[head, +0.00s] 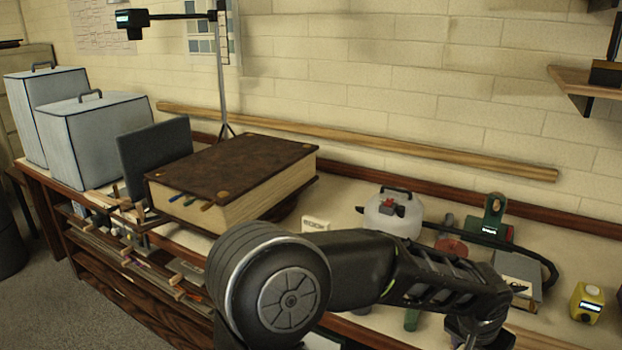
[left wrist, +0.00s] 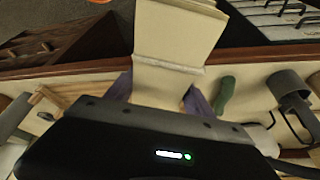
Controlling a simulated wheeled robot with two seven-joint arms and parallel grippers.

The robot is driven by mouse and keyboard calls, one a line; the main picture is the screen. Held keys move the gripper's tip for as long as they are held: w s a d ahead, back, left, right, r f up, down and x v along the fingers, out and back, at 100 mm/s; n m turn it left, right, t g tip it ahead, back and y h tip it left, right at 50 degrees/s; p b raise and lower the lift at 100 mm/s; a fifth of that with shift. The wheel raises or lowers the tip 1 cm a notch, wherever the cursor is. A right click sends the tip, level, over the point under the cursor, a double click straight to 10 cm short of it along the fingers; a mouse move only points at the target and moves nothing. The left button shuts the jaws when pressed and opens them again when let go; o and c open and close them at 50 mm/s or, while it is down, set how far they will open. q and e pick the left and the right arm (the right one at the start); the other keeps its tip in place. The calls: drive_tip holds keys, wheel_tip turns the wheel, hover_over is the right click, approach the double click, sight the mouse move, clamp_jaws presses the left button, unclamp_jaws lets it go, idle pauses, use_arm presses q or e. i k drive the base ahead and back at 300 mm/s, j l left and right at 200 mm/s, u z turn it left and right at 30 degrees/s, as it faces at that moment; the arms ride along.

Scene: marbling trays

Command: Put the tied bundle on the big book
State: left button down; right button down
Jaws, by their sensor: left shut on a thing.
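The big book (head: 235,172) is a thick brown-covered volume with cream page edges, lying flat on the workbench in the head view. My left arm crosses the lower middle of the head view to the right of the book, its hand cut off at the bottom edge. In the left wrist view, my left gripper (left wrist: 158,98) is shut on the tied bundle (left wrist: 178,35), a cream stack with a band around it, between two purple-grey fingers. The bundle's far end runs out of the top of the frame. The bundle does not show in the head view. My right gripper is not in view.
A dark upright panel (head: 155,157) and pale boxes (head: 95,135) stand left of the book. A lamp stand (head: 222,80) rises behind it. A white container (head: 393,213), a green device (head: 490,220) and a yellow device (head: 587,302) stand to the right. The book's top looks mostly clear.

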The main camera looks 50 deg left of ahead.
sight(224, 169)
drive_tip(key=j+u, duration=0.2)
drive_tip(key=u, duration=0.3)
drive_tip(key=j+u, duration=0.25)
drive_tip(key=u, duration=0.25)
drive_tip(key=j+u, duration=0.25)
drive_tip(key=u, duration=0.2)
drive_tip(key=j+u, duration=0.25)
drive_tip(key=u, duration=0.25)
drive_tip(key=i+j+u, duration=0.3)
drive_tip(key=i+j+z, duration=0.15)
drive_tip(key=z, duration=0.35)
drive_tip(key=i+j+z, duration=0.2)
drive_tip(key=z, duration=0.25)
drive_tip(key=i+j+z, duration=0.1)
drive_tip(key=j+z, duration=0.2)
drive_tip(key=z, duration=0.2)
drive_tip(key=i+j+z, duration=0.1)
drive_tip(key=j+z, duration=0.25)
drive_tip(key=i+j+z, duration=0.1)
drive_tip(key=j+z, duration=0.3)
drive_tip(key=l, duration=0.05)
